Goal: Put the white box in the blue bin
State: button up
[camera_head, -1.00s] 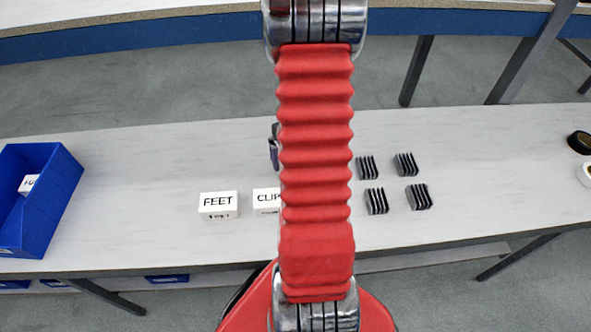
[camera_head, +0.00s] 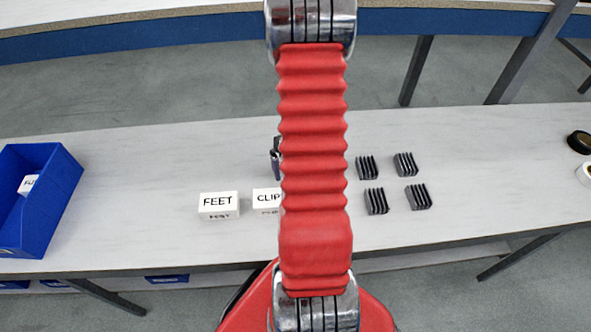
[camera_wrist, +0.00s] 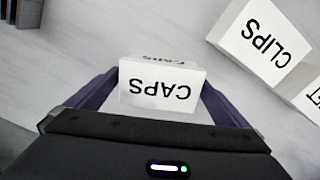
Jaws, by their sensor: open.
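A white box marked CAPS (camera_wrist: 162,88) sits between the two fingers of my gripper (camera_wrist: 160,80) in the wrist view. The jaws are open, with a finger on each side of the box; whether they touch it I cannot tell. My arm hides this box in the head view. A white CLIPS box (camera_head: 266,199) is partly behind my arm; it also shows in the wrist view (camera_wrist: 262,42). A white FEET box (camera_head: 218,206) stands to its left. The blue bin (camera_head: 56,205) is at the far left, with a white box (camera_head: 28,184) inside.
Several black finned blocks (camera_head: 377,201) stand right of my arm on the pale table (camera_head: 480,180). Black and white rolls are at the right edge. The table between the bin and the FEET box is clear.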

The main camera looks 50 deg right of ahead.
jog(key=c, duration=1.1)
jog(key=shift+r, duration=0.1)
notch_tip(320, 180, up, 10)
jog(key=shift+f, duration=0.1)
dwell(0.3)
dwell(0.4)
